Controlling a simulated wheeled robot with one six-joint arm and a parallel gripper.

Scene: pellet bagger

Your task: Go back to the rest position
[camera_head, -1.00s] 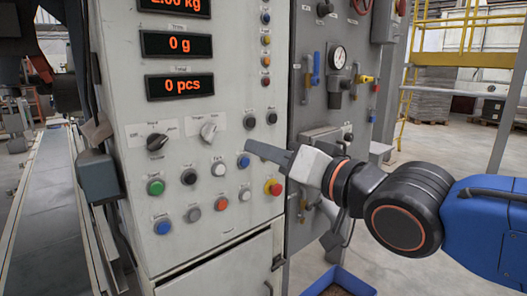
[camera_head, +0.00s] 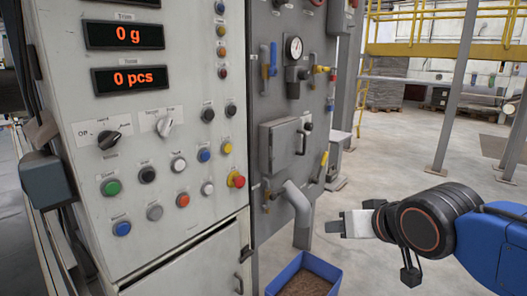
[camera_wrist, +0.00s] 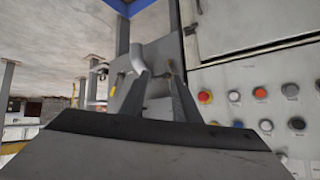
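My gripper (camera_head: 335,226) is at the right of the head view, on the end of my blue and black arm. It is in free air, to the right of the grey control cabinet (camera_head: 150,190) and apart from it. In the wrist view two dark fingers (camera_wrist: 156,72) stand with a gap between them, and nothing shows in the gap. The gripper looks open and empty.
The cabinet has buttons, a red emergency stop (camera_head: 236,180) and displays reading 0 g and 0 pcs. A valve panel (camera_head: 285,110) with a gauge and pipes stands beside it. A blue bin (camera_head: 333,272) of pellets is on the floor below. Open floor lies to the right.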

